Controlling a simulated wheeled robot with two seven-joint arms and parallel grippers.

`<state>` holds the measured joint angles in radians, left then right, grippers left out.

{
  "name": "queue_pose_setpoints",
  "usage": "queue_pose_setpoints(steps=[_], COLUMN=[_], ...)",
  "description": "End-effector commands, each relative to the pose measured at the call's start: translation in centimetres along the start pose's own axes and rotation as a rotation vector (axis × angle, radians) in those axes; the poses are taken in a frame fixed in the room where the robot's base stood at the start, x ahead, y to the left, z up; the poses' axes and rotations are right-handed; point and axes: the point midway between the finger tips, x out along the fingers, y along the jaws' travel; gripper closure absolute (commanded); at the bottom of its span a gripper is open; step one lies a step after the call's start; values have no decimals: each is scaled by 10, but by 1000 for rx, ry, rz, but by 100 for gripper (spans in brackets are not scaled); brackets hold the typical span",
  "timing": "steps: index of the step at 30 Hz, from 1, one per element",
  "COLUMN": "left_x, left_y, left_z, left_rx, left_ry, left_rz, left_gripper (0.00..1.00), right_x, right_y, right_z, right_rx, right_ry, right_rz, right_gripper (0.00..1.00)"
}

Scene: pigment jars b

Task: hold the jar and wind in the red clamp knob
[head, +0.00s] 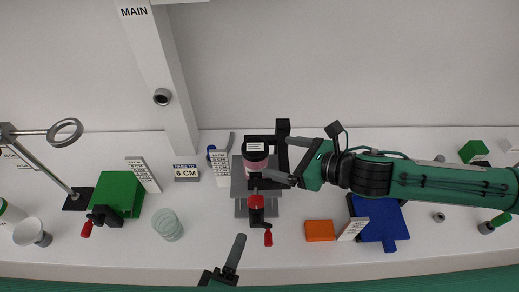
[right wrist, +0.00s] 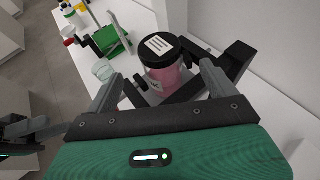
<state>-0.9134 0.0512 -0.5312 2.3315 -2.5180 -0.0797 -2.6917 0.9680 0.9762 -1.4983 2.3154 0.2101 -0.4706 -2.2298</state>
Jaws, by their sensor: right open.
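The jar (head: 256,158), with pink contents, a black lid and a white label, stands on a grey stand (head: 240,186) between black clamp parts. It also shows in the right wrist view (right wrist: 168,78). The red clamp knob (head: 257,202) is on the stand's front, with a black arm and a red handle (head: 268,238) below it. My right gripper (head: 277,160) is open, its fingers reaching toward the jar from the right; contact cannot be told. My left gripper (head: 238,250) is at the bottom edge, apart from the knob; only one finger shows clearly.
A green block (head: 119,193) with a red-ended crank and a glass dish (head: 167,224) stand to the left. An orange block (head: 320,230) and a blue board (head: 379,222) lie to the right.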

Motion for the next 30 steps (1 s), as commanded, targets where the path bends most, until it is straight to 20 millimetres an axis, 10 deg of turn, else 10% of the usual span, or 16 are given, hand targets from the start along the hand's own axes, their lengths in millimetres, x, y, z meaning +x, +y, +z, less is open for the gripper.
queue_pose_setpoints(steps=[15,30], left_x=[0,0], left_y=[0,0], left_z=[0,0], left_rx=[0,0], left_ry=[0,0], left_rz=[0,0], left_gripper=[64,64], right_x=[74,86], right_y=[0,0], right_z=[0,0], right_rx=[1,1], right_ry=[0,-1], right_rz=[0,-1], right_gripper=[12,16])
